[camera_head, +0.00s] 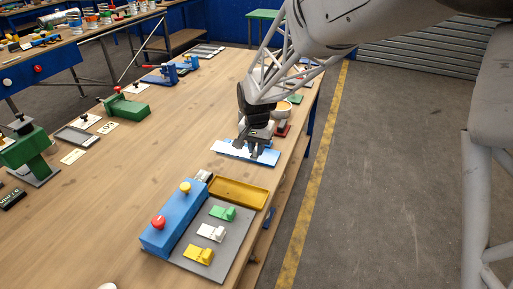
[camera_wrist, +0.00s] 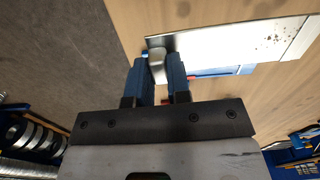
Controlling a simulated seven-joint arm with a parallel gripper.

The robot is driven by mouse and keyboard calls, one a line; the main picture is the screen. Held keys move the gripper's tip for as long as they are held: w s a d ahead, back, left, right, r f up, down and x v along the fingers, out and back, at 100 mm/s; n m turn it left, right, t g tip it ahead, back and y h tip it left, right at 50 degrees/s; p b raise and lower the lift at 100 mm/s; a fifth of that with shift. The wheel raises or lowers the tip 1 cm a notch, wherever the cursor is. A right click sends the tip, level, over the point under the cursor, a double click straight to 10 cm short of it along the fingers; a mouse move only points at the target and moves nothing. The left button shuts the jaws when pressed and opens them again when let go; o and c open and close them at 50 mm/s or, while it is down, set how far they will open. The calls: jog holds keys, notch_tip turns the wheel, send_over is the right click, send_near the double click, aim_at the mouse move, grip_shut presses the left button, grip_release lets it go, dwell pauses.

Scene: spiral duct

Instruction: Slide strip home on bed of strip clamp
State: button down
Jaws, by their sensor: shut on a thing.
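The strip (camera_wrist: 225,45) is a long, pale metal piece with brown specks near its right end in the wrist view. My gripper (camera_wrist: 158,68) is shut on a small light-grey piece at the strip's left end, which looks like part of the strip. A blue part (camera_wrist: 238,71), which looks like the strip clamp, shows along the strip's lower edge. In the head view my gripper (camera_head: 255,148) is low over the right part of the pale blue-and-white strip and clamp (camera_head: 228,150). How far the strip sits on the bed is hidden.
A yellow tray (camera_head: 238,192) and a blue box with red and yellow buttons (camera_head: 174,217) stand nearer the camera. A grey board (camera_head: 213,240) holds coloured pieces.

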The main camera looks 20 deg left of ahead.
jog(key=shift+r, duration=3.4)
send_near(264, 154)
jog(key=shift+m, duration=0.3)
jog(key=d, duration=0.5)
jog(key=shift+d+r, duration=0.1)
jog(key=shift+d, duration=0.25)
jog(key=shift+f, duration=0.25)
jog(key=shift+s+f, duration=0.1)
jog(key=shift+f, duration=2.8)
jog(key=shift+a+f, duration=0.15)
jog(key=shift+a, duration=2.35)
jog(key=shift+a+f, duration=0.1)
jog(key=shift+a, duration=0.25)
